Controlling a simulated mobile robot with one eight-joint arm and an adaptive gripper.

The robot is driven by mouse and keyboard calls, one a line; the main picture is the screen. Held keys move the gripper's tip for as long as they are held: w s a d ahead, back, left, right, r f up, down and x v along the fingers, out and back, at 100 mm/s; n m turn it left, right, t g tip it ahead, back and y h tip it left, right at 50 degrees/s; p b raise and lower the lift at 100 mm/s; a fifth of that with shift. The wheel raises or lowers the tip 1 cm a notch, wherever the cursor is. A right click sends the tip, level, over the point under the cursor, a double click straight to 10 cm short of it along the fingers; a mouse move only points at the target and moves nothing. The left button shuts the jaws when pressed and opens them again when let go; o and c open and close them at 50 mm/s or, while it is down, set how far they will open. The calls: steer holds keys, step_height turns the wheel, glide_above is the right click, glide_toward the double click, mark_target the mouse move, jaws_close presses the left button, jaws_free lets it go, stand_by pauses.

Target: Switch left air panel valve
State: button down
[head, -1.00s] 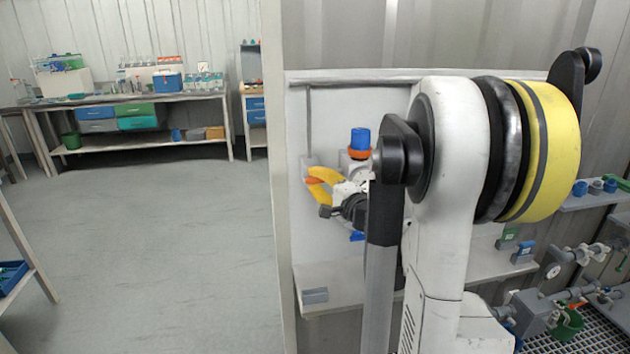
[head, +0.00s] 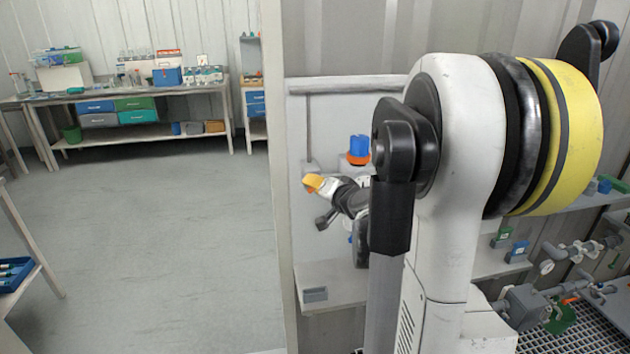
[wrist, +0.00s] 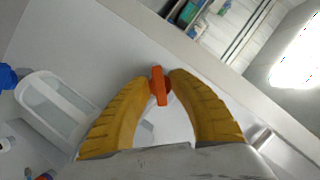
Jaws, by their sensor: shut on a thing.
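A small orange valve handle (wrist: 158,88) sits between my fingertips in the wrist view, on the pale panel. My gripper (wrist: 161,80) has two ribbed yellow fingers, shut on this handle at the tips. In the head view, my gripper (head: 312,184) shows end-on at the left part of the white air panel (head: 345,97), and the handle is mostly hidden by the fingers. A blue cap on an orange collar (head: 358,150) stands to the right of my gripper. My arm covers much of the panel's right side.
A small grey box (head: 315,295) sits on the ledge below the panel. Pipes and valves (head: 575,250) stand at the far right. A workbench (head: 120,99) is at the back left, with open floor (head: 170,220) before it.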

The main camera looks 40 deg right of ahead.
steer(key=n+g+h+p, duration=0.1)
steer(key=n, duration=0.2)
steer(key=shift+a, duration=0.1)
steer(key=shift+n+g+h+p, duration=0.3)
steer(key=shift+n+g+h, duration=0.2)
steer(key=shift+n+h, duration=0.25)
steer(key=c, duration=1.5)
jaws_free()
steer(key=v, duration=1.2)
